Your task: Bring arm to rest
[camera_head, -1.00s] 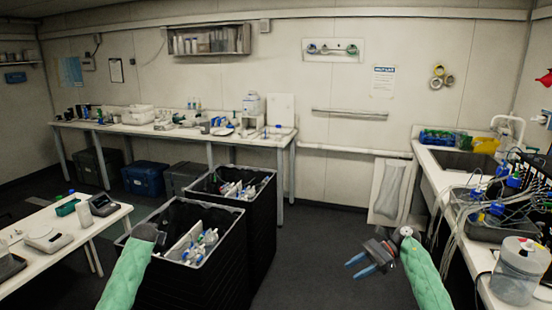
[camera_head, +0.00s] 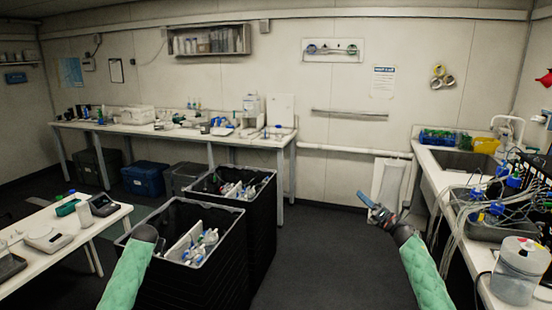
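My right arm (camera_head: 424,268) comes in from the lower right in a green sleeve. My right gripper (camera_head: 367,203) is at its end, with blue fingertips pointing up and to the left. It is over the floor in front of the back wall, left of the sink counter, and holds nothing that I can see. Its fingers overlap in this view, so their gap does not show. My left arm (camera_head: 126,275) comes in from the lower left in a green sleeve. Its dark end (camera_head: 146,234) overlaps the near black bin's left edge. The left gripper's fingers are not visible.
Two black bins (camera_head: 262,225) with bottles and labware stand in the middle. A white table (camera_head: 82,225) with instruments is at left. A long bench (camera_head: 255,140) runs along the back wall. A sink counter (camera_head: 440,190) with tubing and bottles is at right. Dark floor (camera_head: 325,245) lies clear between.

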